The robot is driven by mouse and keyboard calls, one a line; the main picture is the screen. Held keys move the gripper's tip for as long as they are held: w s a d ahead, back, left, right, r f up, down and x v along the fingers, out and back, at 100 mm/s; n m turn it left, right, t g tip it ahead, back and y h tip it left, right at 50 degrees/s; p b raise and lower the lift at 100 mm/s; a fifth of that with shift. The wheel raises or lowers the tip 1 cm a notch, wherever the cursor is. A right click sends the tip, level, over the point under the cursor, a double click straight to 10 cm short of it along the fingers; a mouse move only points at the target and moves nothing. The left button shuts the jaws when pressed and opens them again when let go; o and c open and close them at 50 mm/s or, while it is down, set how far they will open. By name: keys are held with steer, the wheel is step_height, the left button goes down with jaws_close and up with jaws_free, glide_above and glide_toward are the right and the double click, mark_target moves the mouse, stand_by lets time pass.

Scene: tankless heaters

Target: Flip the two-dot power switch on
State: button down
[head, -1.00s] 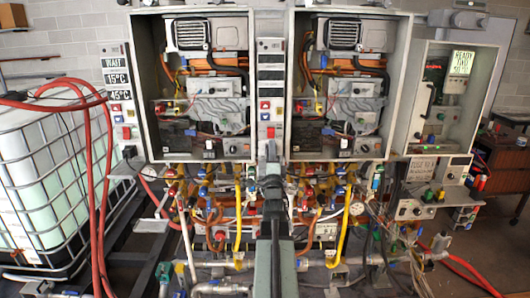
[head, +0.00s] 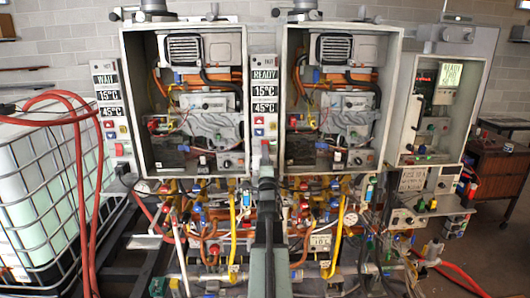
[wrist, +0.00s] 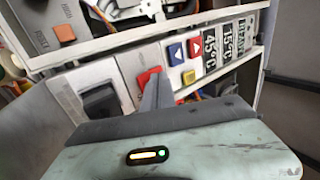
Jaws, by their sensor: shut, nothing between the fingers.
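The middle control panel (head: 264,90) between the two big open cabinets has lit displays reading READY, 15°C and 45°C. In the wrist view a red rocker switch (wrist: 147,76) sits on this panel, beside the blue and red arrow buttons. My gripper (wrist: 156,92) is shut and empty, its tip right at the red switch; I cannot tell whether it touches. In the head view my gripper (head: 265,158) stands in front of the panel's lower end and hides most of the switch. Dot marks are not readable.
A black switch or plug (wrist: 100,100) sits beside the red switch in the wrist view. The left panel (head: 107,90) reads WAIT, 15°C and 45°C. Pipes, valves and hoses crowd below the cabinets. A white tank in a cage (head: 40,190) stands at left.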

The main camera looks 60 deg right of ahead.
steer(key=b+v, duration=0.3)
steer(key=v, duration=0.3)
steer(key=shift+f, duration=0.25)
steer(key=shift+s+a+f, duration=0.15)
steer(key=shift+s+a, duration=0.1)
steer(key=shift+a, duration=0.1)
steer(key=shift+d, duration=0.1)
